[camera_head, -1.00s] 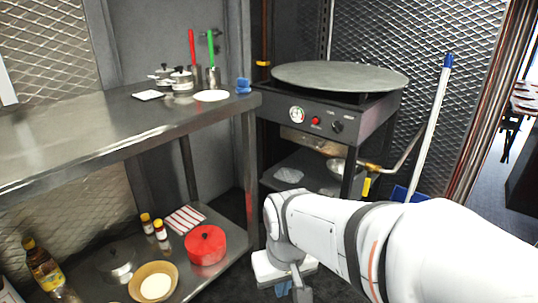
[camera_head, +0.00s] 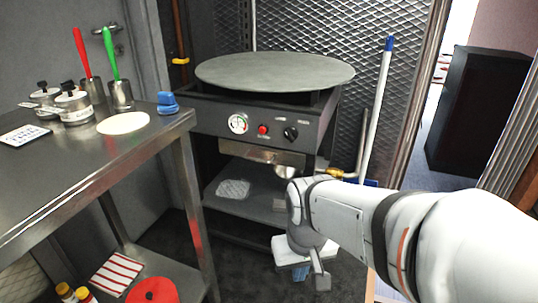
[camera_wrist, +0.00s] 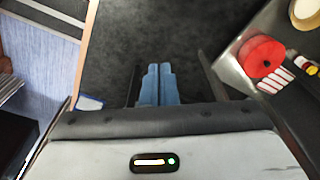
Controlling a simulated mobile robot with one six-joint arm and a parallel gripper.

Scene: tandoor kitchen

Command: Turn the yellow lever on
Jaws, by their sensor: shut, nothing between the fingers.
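A small yellow lever (camera_head: 180,61) sits on a copper pipe on the back wall, left of the round griddle. Another yellow piece (camera_head: 337,172) shows on a pipe at the right of the griddle stand, close behind my arm. I cannot tell from its shape which way either is turned. My gripper (camera_head: 300,273) points down over the dark floor in front of the stand, apart from both yellow pieces. In the wrist view its blue fingers (camera_wrist: 157,85) are together and empty, with bare floor beyond. Neither yellow piece is visible there.
The griddle (camera_head: 275,71) stands on a dark unit with a gauge, red button and knob. A white pole (camera_head: 377,110) leans at right. Floor ahead is open.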

